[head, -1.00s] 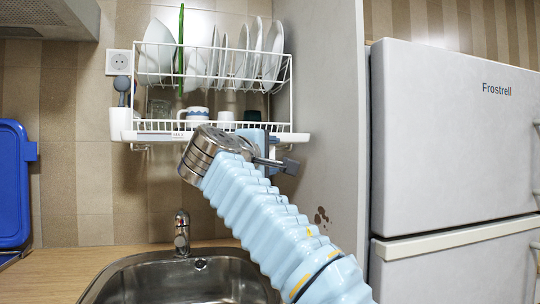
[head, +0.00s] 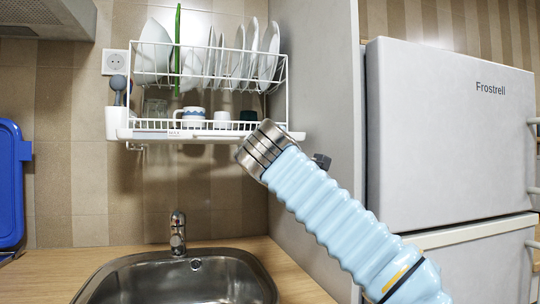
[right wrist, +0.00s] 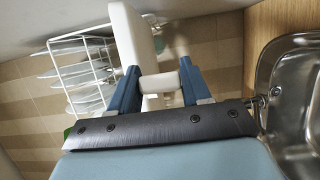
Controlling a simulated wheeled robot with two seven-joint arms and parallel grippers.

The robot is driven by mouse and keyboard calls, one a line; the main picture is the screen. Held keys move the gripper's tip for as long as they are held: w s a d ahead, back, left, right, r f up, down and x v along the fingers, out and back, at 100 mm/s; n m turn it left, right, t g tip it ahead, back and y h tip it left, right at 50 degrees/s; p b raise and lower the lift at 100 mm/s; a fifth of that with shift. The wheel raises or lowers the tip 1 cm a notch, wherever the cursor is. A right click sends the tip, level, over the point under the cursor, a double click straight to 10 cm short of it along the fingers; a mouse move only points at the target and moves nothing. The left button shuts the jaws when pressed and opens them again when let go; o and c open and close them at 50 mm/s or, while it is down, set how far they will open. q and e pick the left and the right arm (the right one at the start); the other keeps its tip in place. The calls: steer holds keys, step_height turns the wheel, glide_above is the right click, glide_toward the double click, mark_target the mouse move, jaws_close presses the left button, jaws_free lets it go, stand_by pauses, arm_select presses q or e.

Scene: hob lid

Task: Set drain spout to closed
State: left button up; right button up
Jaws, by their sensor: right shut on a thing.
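The dish rack's white drip tray (head: 215,134) hangs on the wall above the sink. In the right wrist view, the tray's white edge (right wrist: 136,40) runs down to my gripper. My right gripper (right wrist: 159,76) has its two blue fingers shut on a short white cylinder, which looks like the drain spout (right wrist: 163,83). In the head view, my right arm comes in from the lower right and hides the spout and most of the gripper. The spout's exact setting cannot be told. My left gripper is not in view.
White plates (head: 155,50) and cups (head: 223,120) stand in the rack. A steel sink (head: 180,278) with a tap (head: 178,232) lies below. A grey side panel (head: 318,90) and a fridge (head: 450,130) bound the right side. A blue board (head: 10,185) stands at the left.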

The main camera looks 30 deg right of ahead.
steer(key=shift+w+d+n+t+y+p, duration=0.1)
steer(key=shift+d+n+t+y+p, duration=0.2)
steer(key=shift+n+y, duration=0.3)
steer(key=shift+w+d+n+t+y+p, duration=0.1)
steer(key=shift+d+n+t+y+p, duration=0.1)
steer(key=shift+n+t+y, duration=0.35)
steer(key=shift+y, duration=0.35)
steer(key=o, duration=1)
steer(key=shift+s, duration=0.1)
steer(key=shift+s+a+f, duration=0.1)
steer(key=shift+s+a, duration=0.05)
steer(key=shift+s, duration=0.1)
steer(key=shift+b+v, duration=1.75)
steer(key=shift+v, duration=4.8)
